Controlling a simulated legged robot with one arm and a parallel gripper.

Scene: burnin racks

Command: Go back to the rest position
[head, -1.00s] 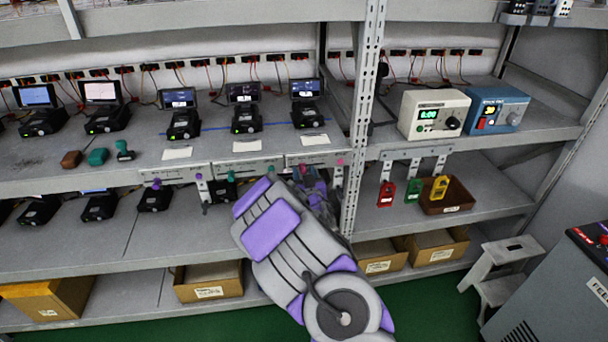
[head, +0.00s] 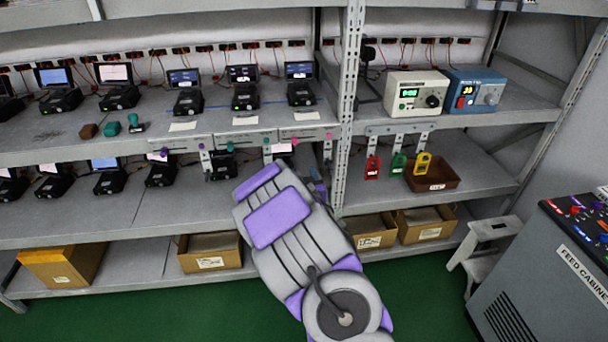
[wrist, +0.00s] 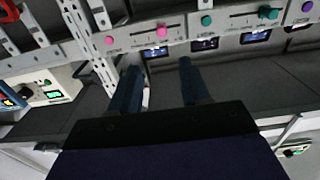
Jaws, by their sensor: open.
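My gripper (wrist: 160,88) is open in the wrist view, its two dark blue fingers apart with nothing between them. Beyond the fingertips is the front strip of a shelf with pink knobs (wrist: 162,31) and teal knobs (wrist: 207,20). In the head view my grey and purple arm reaches up toward the middle shelf, left of the rack post. The fingers are mostly hidden there behind the arm.
The metal rack post (head: 346,120) stands just right of my arm. Red, green and yellow tags (head: 423,164) hang near a brown tray (head: 446,177). A step stool (head: 487,238) and the feed cabinet (head: 545,270) stand at right. Green floor is clear below.

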